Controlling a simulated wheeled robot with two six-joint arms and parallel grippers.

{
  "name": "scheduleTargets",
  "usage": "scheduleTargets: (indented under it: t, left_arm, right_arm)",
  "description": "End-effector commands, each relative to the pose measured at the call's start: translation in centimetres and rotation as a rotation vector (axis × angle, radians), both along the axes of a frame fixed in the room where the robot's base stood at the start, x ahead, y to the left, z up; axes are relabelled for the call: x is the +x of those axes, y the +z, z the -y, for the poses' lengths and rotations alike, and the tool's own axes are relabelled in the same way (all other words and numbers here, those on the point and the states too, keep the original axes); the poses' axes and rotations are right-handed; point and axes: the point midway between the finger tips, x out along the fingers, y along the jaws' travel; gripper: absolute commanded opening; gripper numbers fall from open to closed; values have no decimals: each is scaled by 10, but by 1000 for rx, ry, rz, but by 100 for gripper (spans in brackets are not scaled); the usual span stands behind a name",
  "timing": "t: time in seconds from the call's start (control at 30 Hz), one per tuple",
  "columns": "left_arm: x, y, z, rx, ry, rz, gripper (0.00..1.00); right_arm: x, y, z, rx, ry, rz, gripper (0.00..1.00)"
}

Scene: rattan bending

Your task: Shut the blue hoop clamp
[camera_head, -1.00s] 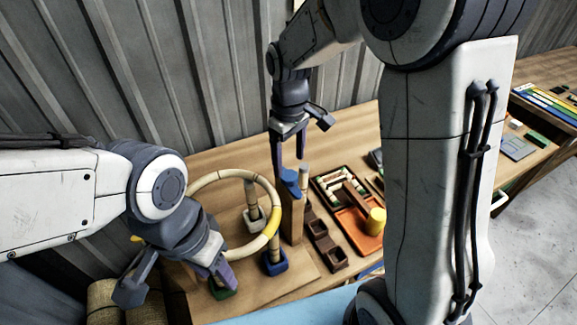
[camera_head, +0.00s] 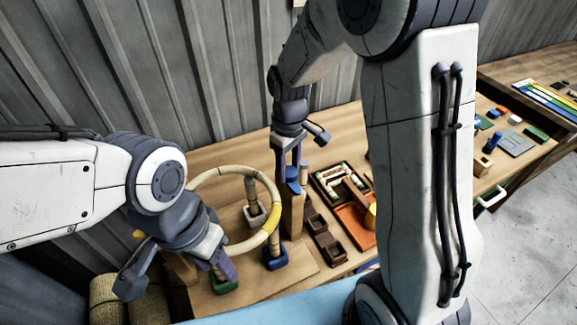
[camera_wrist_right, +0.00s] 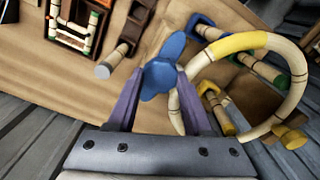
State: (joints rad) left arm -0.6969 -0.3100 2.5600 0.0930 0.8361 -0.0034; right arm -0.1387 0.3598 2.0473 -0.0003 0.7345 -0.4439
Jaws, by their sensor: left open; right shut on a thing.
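The blue hoop clamp (camera_head: 293,186) sits at the top of an upright wooden post (camera_head: 292,215), beside the hoop's right side. My right gripper (camera_head: 290,170) is above it with its purple fingers shut on its blue part, which also shows between the fingertips in the right wrist view (camera_wrist_right: 160,77). Whether the clamp is shut around the hoop is not clear. The pale rattan hoop (camera_head: 235,172) has a yellow section and stands over several pegs. My left gripper (camera_head: 226,268) is open at the hoop's near left, by the green-based peg (camera_head: 222,285); its fingertips are partly hidden.
Pegs with blue (camera_head: 275,258) and grey (camera_head: 254,215) bases stand inside or under the hoop. Brown blocks (camera_head: 325,243) and an orange tray (camera_head: 355,222) lie right of the post. My right arm hides part of the table. A second table stands at far right.

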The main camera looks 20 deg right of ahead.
Motion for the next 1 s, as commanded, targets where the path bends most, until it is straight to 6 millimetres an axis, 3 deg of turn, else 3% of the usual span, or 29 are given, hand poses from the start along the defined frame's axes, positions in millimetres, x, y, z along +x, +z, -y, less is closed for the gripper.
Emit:
scheduleTargets:
  t: [0.37,1.0]
  left_arm:
    - [0,1,0,0,0,0,50]
    - [0,4,0,0,-1,0,50]
  right_arm:
    - [0,1,0,0,-137,0,0]
    - [1,1,0,1,-724,2,0]
